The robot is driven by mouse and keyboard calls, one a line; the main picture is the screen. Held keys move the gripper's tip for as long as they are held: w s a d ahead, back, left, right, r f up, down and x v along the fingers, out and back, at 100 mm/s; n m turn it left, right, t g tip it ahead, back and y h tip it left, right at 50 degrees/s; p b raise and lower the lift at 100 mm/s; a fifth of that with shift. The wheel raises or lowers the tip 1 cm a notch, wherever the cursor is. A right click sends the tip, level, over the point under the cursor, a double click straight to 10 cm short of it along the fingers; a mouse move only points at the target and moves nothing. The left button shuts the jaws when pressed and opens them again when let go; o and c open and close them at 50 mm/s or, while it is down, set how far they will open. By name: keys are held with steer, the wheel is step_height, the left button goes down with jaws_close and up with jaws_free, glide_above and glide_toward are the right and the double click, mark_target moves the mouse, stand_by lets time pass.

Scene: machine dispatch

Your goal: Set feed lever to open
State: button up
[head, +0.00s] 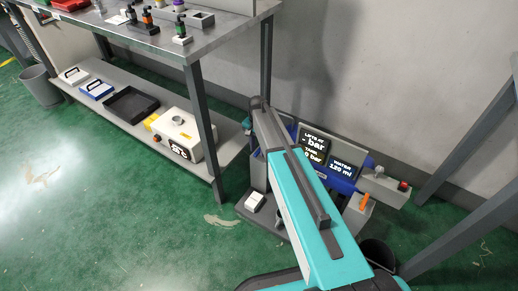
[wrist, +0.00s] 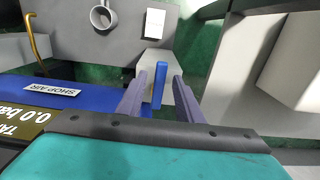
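In the wrist view my gripper (wrist: 159,80) is open, with its two purple-grey fingers on either side of an upright blue lever (wrist: 158,88). Gaps show between the lever and both fingers. The lever stands near a blue panel (wrist: 95,97) labelled "SHOP AIR". No readable label says feed, so I cannot tell from the lettering whether this is the feed lever. In the head view the machine's display (head: 314,140) shows behind my teal arm, which hides my gripper and the blue lever. An orange handle (head: 364,201) is on the machine's right side.
A grey cup (wrist: 103,16) and a white block (wrist: 155,22) are on the machine's base, with a yellow curved bar (wrist: 38,40) at left. A workbench (head: 130,36) stands left of the machine, its lower shelf holding a white box (head: 183,132). Green floor is clear at front left.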

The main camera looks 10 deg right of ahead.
steer(key=shift+c, duration=0.5)
jaws_close()
